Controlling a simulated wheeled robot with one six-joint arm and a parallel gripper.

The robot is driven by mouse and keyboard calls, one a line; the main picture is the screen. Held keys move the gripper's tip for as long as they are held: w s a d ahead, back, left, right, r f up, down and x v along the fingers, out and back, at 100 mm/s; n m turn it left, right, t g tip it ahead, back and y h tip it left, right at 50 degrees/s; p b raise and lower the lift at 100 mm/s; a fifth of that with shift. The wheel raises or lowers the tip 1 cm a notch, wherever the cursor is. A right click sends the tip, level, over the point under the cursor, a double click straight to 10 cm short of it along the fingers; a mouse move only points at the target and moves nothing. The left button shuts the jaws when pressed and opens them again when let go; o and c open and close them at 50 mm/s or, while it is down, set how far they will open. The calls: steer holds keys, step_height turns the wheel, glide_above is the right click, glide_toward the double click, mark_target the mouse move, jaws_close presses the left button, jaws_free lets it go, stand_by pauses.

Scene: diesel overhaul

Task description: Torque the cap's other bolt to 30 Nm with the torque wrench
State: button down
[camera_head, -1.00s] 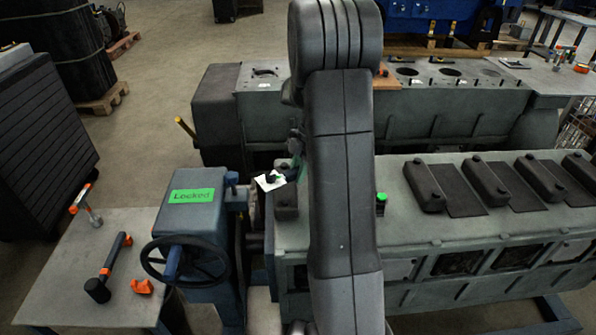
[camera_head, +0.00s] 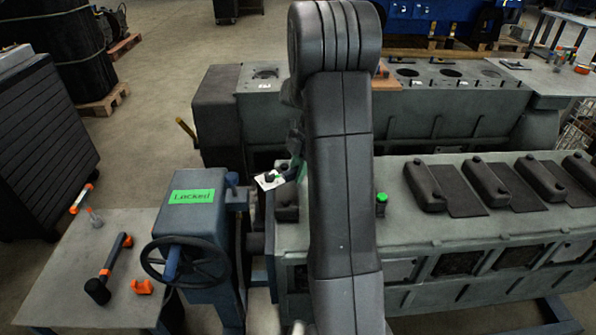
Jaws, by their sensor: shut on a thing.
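My gripper (camera_head: 297,148) shows only in part at the left edge of my arm, which hides most of it. It appears shut on the torque wrench (camera_head: 300,170), of which only a small dark and greenish piece shows. A white piece with a dark part on it (camera_head: 268,181) sits beside it, above the near engine block's left end. A dark cap (camera_head: 287,206) lies just below, partly hidden by my arm. I cannot make out its bolts or whether the wrench touches one. Several similar dark caps, one at the left (camera_head: 425,187), lie along the block to the right.
A green-topped post (camera_head: 381,203) stands on the near block (camera_head: 340,158). A blue stand with a handwheel (camera_head: 184,260) and a green "Locked" sign (camera_head: 192,196) adjoins its left end. A side table (camera_head: 60,290) holds a hammer (camera_head: 107,270) and orange-marked tools. Another block stands behind.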

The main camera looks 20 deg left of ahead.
steer(key=shift+w+a, duration=0.2)
steer(key=shift+w+a+r, duration=0.1)
steer(key=shift+a, duration=0.05)
steer(key=shift+a, duration=0.1)
steer(key=shift+w+a+b, duration=0.15)
steer(key=shift+b, duration=0.15)
stand_by(0.4)
steer(key=shift+w+a+m, duration=0.25)
steer(key=shift+a+m, duration=0.05)
steer(key=shift+m, duration=0.1)
steer(key=shift+w+a+m+y, duration=0.2)
steer(key=shift+a+m+y, duration=0.05)
steer(key=shift+m+y, duration=0.05)
stand_by(0.5)
